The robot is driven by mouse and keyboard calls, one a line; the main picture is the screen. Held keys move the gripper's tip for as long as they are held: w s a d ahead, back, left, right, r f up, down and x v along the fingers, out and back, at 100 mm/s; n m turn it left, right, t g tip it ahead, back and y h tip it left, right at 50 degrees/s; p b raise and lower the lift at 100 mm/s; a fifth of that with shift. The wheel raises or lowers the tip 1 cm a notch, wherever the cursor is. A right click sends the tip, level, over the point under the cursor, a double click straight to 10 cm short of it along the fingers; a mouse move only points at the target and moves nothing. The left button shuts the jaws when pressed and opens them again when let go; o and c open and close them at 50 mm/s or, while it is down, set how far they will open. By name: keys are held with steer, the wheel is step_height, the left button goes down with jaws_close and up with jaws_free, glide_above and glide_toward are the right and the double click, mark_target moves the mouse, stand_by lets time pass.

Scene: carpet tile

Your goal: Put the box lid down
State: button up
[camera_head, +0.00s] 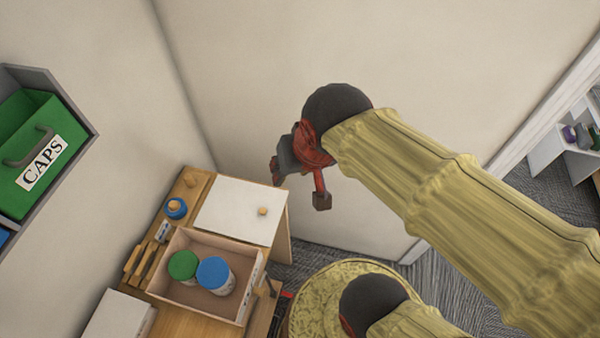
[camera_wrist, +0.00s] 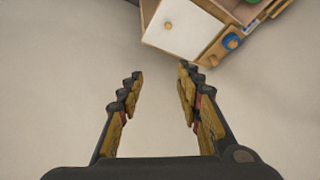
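The box (camera_head: 248,300) stands open on the wooden table, with a green-topped jar (camera_head: 183,265) and a blue-topped jar (camera_head: 213,274) inside. A white panel with a small wooden knob, seemingly the box lid (camera_head: 235,205), adjoins the box's far edge. I cannot tell whether it stands raised or lies flat. The lid also shows at the top of the wrist view (camera_wrist: 188,32). My gripper (camera_head: 298,184) is up and to the right of the lid, apart from it. Its fingers are spread and empty in the wrist view (camera_wrist: 161,76).
A small blue item (camera_head: 176,208) and wooden pieces (camera_head: 140,263) lie left of the box on the table (camera_head: 180,323). A white block (camera_head: 117,316) is at front left. A green CAPS bin (camera_head: 38,150) sits on a wall shelf. Walls stand close behind and left.

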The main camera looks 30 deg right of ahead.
steer(key=s+n, duration=0.1)
steer(key=s+r+n, duration=0.1)
steer(key=n, duration=0.1)
steer(key=shift+s+d+r+t, duration=0.1)
steer(key=shift+s+d+t, duration=0.1)
steer(key=shift+s+t, duration=0.1)
step_height(320, 180, down, 11)
steer(key=b, duration=1)
steer(key=shift+r+b, duration=0.2)
steer(key=shift+b, duration=0.1)
steer(key=shift+w, duration=0.1)
steer(key=shift+a, duration=0.1)
